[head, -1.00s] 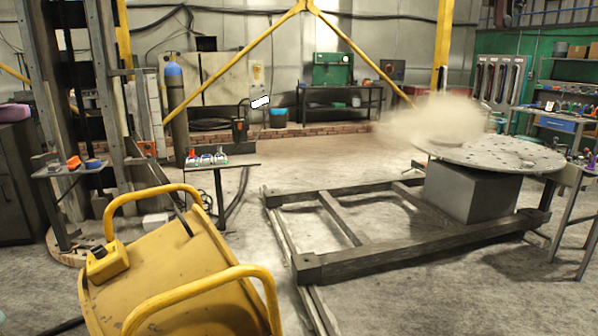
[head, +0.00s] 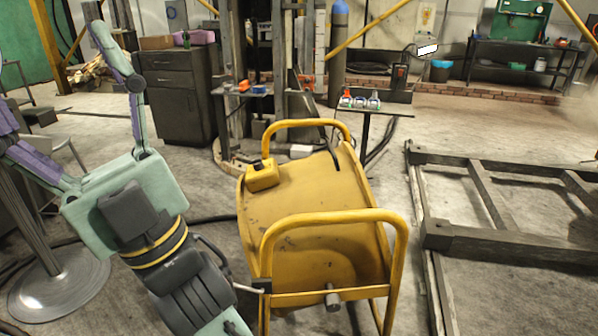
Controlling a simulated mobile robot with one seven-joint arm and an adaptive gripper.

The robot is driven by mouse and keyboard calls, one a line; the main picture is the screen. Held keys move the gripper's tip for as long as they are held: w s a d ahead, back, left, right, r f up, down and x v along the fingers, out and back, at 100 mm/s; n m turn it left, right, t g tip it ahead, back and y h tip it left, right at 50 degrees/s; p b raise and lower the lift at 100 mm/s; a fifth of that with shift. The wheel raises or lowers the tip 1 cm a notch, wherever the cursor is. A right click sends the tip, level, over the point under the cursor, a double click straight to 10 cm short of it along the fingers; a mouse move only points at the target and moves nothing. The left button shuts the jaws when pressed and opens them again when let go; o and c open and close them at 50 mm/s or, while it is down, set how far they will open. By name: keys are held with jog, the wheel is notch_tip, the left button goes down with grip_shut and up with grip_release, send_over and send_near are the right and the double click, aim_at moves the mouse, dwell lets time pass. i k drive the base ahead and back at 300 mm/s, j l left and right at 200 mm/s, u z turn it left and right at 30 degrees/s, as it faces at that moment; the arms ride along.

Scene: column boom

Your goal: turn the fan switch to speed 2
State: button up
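The large yellow drum fan (head: 300,225) stands tilted in a yellow tube frame (head: 335,218), near the middle of the head view. A small yellow box (head: 262,176) sits on its upper left edge. This may carry the switch, but no knob position or speed marking can be read. A short grey stub (head: 332,300) shows low on the front. I cannot make out my gripper in this view. A teal and purple jointed body (head: 130,190) with a dark, yellow-banded block (head: 140,222) fills the lower left; I cannot tell whether it is mine.
A small table (head: 385,112) with coloured items stands behind the fan. A dark cabinet (head: 180,108) is at the back left, a round-based stand (head: 60,285) at lower left. A low dark frame (head: 500,240) lies right of the fan. Bare floor shows between them.

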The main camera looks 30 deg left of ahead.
aim_at(257, 164)
jog(key=i+j+u, duration=0.15)
jog(key=j, duration=0.35)
jog(key=i+j+u, duration=0.1)
jog(key=i+j, duration=0.25)
jog(key=j, duration=0.15)
jog(key=i+j+u, duration=0.15)
jog(key=i+j, duration=0.15)
jog(key=j, duration=0.15)
jog(key=i+j+u, duration=0.15)
jog(key=i+j, duration=0.15)
jog(key=j, duration=0.15)
